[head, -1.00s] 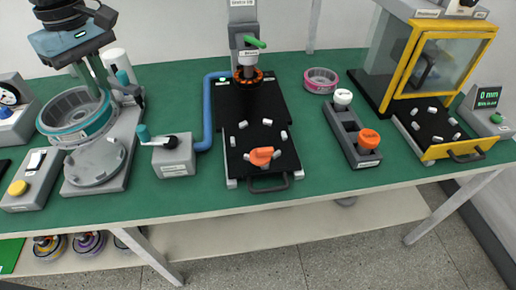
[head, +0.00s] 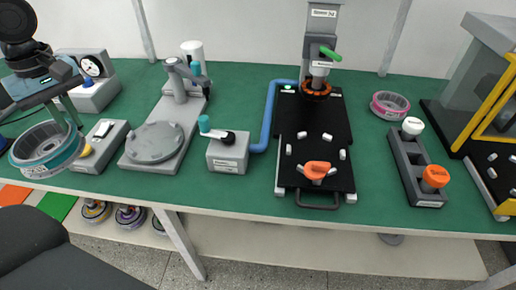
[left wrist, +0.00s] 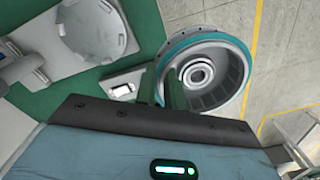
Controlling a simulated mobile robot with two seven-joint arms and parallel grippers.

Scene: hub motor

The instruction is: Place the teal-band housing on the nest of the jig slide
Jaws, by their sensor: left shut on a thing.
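The teal-band housing (head: 47,149), a grey open ring with a teal band, is at the far left of the head view. My left gripper (head: 70,112) is shut on its rim and holds it raised, slightly tilted, near the front table edge. In the left wrist view the housing (left wrist: 228,48) shows its hub and hollow inside, with floor behind it. A black slide (head: 317,142) with white pegs, an orange clamp (head: 317,169) and a front handle lies mid-table under a press; which slide is the jig slide, I cannot tell. My right gripper is not in view.
A bare round grey fixture (head: 155,142) with a column stands right of the housing. A lever box (head: 228,152) with blue hose, a pink-band ring (head: 390,108), a two-knob block (head: 417,170) and a yellow-framed guard (head: 495,105) stand further right. Green table is clear between them.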

